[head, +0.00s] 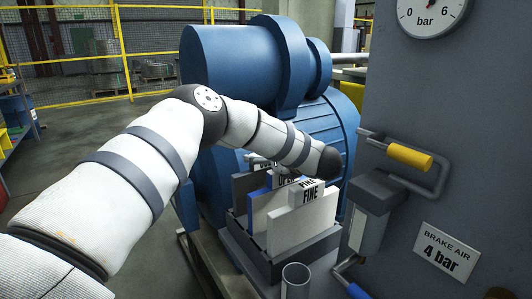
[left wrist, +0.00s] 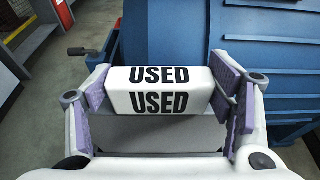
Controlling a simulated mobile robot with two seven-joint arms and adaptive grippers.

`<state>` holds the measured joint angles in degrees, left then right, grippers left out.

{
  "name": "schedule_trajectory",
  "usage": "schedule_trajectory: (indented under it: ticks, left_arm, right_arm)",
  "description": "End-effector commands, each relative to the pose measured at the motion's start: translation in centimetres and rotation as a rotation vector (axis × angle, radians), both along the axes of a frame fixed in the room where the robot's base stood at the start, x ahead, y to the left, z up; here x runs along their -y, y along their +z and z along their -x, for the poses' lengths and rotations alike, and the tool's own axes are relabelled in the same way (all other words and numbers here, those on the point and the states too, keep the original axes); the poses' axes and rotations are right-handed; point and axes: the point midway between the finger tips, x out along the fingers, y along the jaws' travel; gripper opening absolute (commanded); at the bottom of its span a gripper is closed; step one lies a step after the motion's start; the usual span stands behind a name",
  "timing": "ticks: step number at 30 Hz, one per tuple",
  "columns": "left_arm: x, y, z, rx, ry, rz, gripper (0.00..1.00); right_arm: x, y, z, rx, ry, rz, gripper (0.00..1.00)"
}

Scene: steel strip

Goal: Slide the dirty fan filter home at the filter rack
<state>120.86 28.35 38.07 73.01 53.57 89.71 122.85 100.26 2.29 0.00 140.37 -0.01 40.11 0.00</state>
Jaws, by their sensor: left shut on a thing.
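In the left wrist view, my left gripper (left wrist: 163,95) is shut on a white block with USED printed twice, the dirty fan filter (left wrist: 160,90). Its purple pads press the block's two sides. Below the label a pale grey face shows; whether the filter touches a slot cannot be told. In the head view, my left arm reaches over the filter rack (head: 318,247), a dark grey box holding upright panels. The nearest is a white panel marked FINE (head: 300,226); a blue-edged one stands behind it. My left gripper's fingers are hidden there. My right gripper is not in view.
A blue fan housing (head: 235,65) stands close behind the rack. To the right, a grey cabinet (head: 460,140) carries a yellow-gripped handle (head: 410,157) and a brake air sign (head: 447,251). A grey cylinder (head: 295,281) stands before the rack. Open floor lies left.

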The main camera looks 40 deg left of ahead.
Motion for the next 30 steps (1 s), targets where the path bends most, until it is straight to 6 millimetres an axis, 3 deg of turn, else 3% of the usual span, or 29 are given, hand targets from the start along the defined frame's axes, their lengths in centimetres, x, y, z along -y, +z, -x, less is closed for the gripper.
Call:
schedule_trajectory:
  ticks: [5, 6, 8, 20, 30]
  left_arm:
    - [0.0, -0.5, 0.0, -0.001, 0.000, 0.000, 0.39]
    - [0.0, -0.4, 0.0, -0.001, 0.000, 0.000, 0.84]
    - [0.0, -0.5, 0.0, -0.001, 0.000, 0.000, 0.97]
    - [0.0, -0.2, 0.0, -0.005, -0.001, 0.002, 0.98]
    - [0.0, 7.7, 0.1, 0.005, 0.000, 0.000, 0.98]
  right_arm:
    - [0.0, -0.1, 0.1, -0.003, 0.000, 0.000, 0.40]
    - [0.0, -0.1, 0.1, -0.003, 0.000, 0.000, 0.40]
    - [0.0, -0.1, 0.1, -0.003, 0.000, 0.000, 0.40]
    - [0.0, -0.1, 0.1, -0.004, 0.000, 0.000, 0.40]
    - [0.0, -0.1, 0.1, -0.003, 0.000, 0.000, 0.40]
